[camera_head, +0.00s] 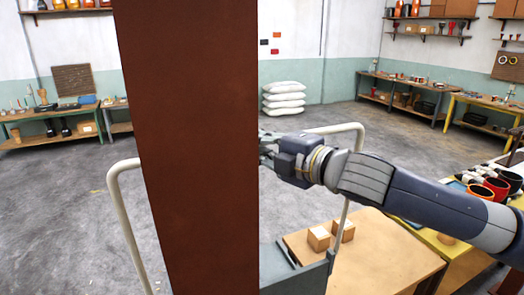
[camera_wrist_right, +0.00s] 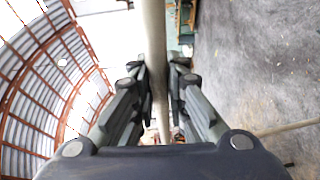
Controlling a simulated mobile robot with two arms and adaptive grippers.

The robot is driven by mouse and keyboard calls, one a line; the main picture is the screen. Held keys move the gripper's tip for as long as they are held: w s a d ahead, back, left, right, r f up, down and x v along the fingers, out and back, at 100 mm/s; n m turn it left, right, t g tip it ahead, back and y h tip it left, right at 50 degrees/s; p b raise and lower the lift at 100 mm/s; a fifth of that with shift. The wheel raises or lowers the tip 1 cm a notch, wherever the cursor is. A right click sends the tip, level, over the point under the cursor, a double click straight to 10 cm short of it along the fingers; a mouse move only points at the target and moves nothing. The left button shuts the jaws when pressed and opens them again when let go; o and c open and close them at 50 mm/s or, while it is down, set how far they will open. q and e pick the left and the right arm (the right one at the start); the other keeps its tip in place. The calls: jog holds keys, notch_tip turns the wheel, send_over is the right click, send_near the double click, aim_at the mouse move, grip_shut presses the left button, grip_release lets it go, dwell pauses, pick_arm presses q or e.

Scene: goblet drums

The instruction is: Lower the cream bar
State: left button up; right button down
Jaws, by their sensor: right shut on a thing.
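The cream bar (camera_head: 126,215) is a bent tube. One end rises at the left of the tall brown post, and another bent end shows at its right, behind my right arm. The middle is hidden by the post. My right gripper (camera_head: 266,150) reaches in from the right at the post's right edge, its fingertips partly hidden. In the right wrist view the cream bar (camera_wrist_right: 153,40) runs between the two fingers of my right gripper (camera_wrist_right: 160,78), which are shut on it. My left gripper is not in view.
The brown post (camera_head: 190,150) blocks much of the head view. A wooden table (camera_head: 385,255) with small boxes (camera_head: 319,238) stands below my right arm. Workbenches line the walls, and white sacks (camera_head: 284,98) are stacked at the back. Grey floor is open at the left.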

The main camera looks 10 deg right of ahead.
jog(key=w+a+f+g+h, duration=0.1)
jog(key=w+a+f, duration=0.1)
jog(key=w, duration=0.8)
jog(key=w+a+f+m+g+h, duration=0.1)
jog(key=w+a, duration=0.3)
jog(key=w, duration=0.6)
jog(key=shift+a+f+g, duration=0.3)
jog(key=shift+f+g, duration=0.1)
jog(key=shift+f, duration=0.25)
jog(key=shift+w, duration=0.15)
